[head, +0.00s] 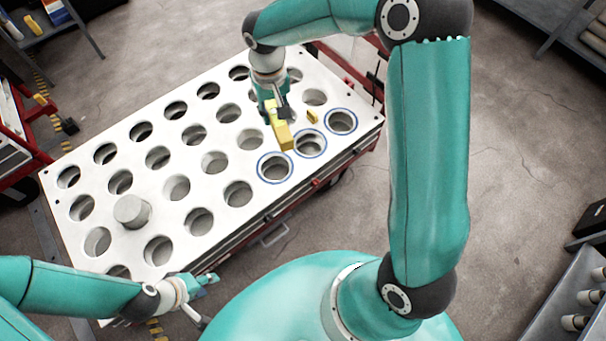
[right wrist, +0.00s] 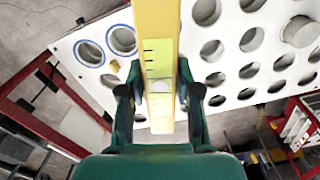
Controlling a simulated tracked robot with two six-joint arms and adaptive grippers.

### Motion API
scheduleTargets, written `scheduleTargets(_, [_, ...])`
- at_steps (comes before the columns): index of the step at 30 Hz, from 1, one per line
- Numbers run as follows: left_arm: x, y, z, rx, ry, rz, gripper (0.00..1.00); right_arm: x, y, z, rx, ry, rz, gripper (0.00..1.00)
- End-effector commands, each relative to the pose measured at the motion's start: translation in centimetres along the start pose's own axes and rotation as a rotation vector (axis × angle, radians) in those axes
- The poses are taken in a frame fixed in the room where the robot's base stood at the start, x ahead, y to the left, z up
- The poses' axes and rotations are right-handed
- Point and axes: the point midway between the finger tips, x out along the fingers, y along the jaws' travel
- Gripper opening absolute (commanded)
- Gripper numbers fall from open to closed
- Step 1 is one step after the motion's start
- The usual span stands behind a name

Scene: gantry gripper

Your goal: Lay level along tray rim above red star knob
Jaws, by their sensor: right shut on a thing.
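The level (head: 281,132) is a yellow bar held above the white tray (head: 70,235), with its near end by the blue-ringed holes. My right gripper (head: 273,104) is shut on it. In the right wrist view the level (right wrist: 157,70) runs lengthwise between the two fingers of the gripper (right wrist: 160,105), its pale face with dark marks showing. On the tray's near side is a small red spot (head: 315,183), possibly the red star knob; its shape is too small to tell. My left gripper (head: 212,296) is open and empty by the tray's near left corner.
The tray has rows of round holes, several ringed in blue. A small yellow block (head: 312,117) lies between holes. A grey cylinder (head: 132,211) stands in a hole at left. A red cart (head: 20,150) stands at far left, shelves (head: 575,300) at right.

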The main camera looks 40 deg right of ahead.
Motion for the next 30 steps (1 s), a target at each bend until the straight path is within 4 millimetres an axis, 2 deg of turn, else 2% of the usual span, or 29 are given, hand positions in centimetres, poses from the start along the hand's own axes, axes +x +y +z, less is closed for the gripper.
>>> scheduleTargets(1, [2.8,-1.0,0.0,0.0,-0.001,0.0,0.4,2.7,0.7,-0.4,0.078,0.003,-0.001,0.0])
scheduleTargets(3, [5.1,-1.8,0.0,0.0,-0.001,0.0,0.4,4.7,1.6,-0.8,0.206,0.002,0.0,0.0])
scheduleTargets(9, [11.5,-4.1,0.0,0.0,-0.001,0.0,0.4,10.2,4.5,-1.9,0.606,0.003,-0.001,0.0])
scheduleTargets(15, [16.7,-6.0,-0.1,0.0,-0.001,0.0,0.4,14.6,7.2,-2.6,0.972,0.003,-0.001,0.0])
scheduleTargets(21, [19.4,-7.0,-0.1,0.0,-0.001,0.0,0.4,16.7,8.9,-3.0,1.199,0.002,-0.001,0.0])
scheduleTargets(26, [20.1,-7.3,-0.1,0.0,0.0,0.0,0.4,17.8,9.3,-3.0,1.266,0.0,0.001,0.0])
scheduleTargets(30, [20.8,-7.5,-0.1,0.0,0.0,0.0,0.4,20.2,9.4,-3.0,1.272,-0.002,0.003,0.0])
